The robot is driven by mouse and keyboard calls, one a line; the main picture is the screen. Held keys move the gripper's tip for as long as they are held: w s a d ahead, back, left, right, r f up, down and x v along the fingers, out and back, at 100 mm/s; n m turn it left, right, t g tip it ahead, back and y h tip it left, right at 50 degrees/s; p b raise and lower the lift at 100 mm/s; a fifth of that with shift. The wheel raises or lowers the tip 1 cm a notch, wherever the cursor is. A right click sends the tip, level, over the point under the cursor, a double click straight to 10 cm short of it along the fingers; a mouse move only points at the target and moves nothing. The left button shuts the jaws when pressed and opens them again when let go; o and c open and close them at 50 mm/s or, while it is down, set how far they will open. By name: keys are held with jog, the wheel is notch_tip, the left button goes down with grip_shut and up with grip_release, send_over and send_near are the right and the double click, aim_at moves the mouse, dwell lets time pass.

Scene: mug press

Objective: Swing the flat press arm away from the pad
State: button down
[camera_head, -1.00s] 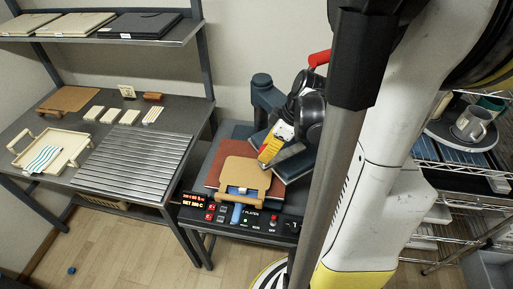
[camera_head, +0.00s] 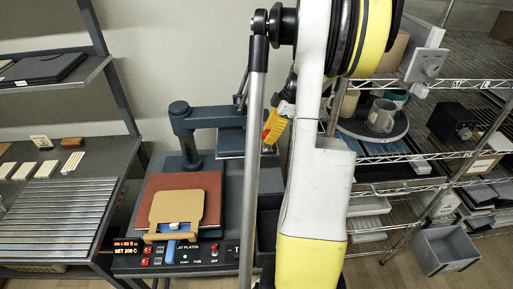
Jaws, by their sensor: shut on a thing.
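The flat press (camera_head: 190,143) stands on a dark bench, with a thick post at the back left. Its flat press arm (camera_head: 205,116) reaches right from the post, and its platen (camera_head: 230,143) hangs behind and right of the pad. The red-brown pad (camera_head: 158,190) is uncovered by the platen. A tan flat piece (camera_head: 195,207) with a front handle lies on it. My gripper (camera_head: 274,125) is at the right end of the press arm, shut on it. Its yellow part shows, but my own arm hides most of it and the exact grip.
A control panel (camera_head: 210,257) with red digits runs along the bench front. A slatted metal table (camera_head: 45,215) is at left. At right, a wire rack (camera_head: 390,158) holds a grey mug (camera_head: 381,116) on a tray. A grey bin (camera_head: 445,248) stands on the floor.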

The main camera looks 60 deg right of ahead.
jog(key=d, duration=0.1)
jog(key=d+n, duration=0.1)
jog(key=d, duration=0.1)
jog(key=shift+w, duration=0.4)
jog(key=shift+r, duration=0.1)
jog(key=shift+d, duration=0.1)
jog(key=c, duration=0.9)
grip_release()
jog(key=shift+w+d, duration=0.1)
jog(key=shift+c, duration=0.2)
jog(key=shift+w, duration=0.1)
jog(key=v, duration=0.7)
jog(key=shift+d+r, duration=0.15)
jog(key=shift+r, duration=0.05)
